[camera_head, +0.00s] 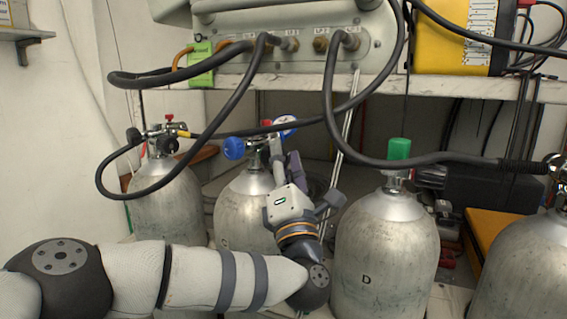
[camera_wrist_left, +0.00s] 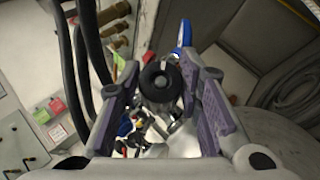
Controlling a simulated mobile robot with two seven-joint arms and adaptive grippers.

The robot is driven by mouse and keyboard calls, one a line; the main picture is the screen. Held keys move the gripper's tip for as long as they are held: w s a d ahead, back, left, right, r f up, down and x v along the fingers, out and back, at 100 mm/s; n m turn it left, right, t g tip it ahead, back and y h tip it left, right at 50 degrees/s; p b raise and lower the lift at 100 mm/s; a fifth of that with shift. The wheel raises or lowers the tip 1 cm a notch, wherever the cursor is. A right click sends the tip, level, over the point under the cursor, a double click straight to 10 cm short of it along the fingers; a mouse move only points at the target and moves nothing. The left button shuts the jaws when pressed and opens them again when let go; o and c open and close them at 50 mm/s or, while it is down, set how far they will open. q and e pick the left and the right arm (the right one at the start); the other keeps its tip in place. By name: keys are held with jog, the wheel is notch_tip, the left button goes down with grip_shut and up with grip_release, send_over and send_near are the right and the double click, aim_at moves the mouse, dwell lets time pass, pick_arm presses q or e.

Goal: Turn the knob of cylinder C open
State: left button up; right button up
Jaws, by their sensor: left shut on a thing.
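Cylinder C (camera_head: 240,193) is the grey cylinder left of the one marked D. A blue knob (camera_head: 234,148) sticks out to the left of its valve, and a blue-rimmed gauge (camera_head: 286,122) sits at the upper right. My left gripper (camera_head: 281,156) reaches up to the right side of this valve. In the left wrist view, my left gripper (camera_wrist_left: 163,90) has its two purple-padded fingers on either side of a round black knob (camera_wrist_left: 160,80) and is shut on it. A blue part (camera_wrist_left: 183,37) shows behind it. The knob is hidden in the head view. My right gripper is not in view.
Cylinder D (camera_head: 386,245) with a green knob (camera_head: 399,149) stands close right of my arm. Another cylinder (camera_head: 168,205) stands at the left. Black hoses (camera_head: 330,95) hang from the panel (camera_head: 300,50) around the valves. A shelf edge (camera_head: 450,88) runs above.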

pick_arm(q)
jog(key=o, duration=1.2)
jog(key=v, duration=1.2)
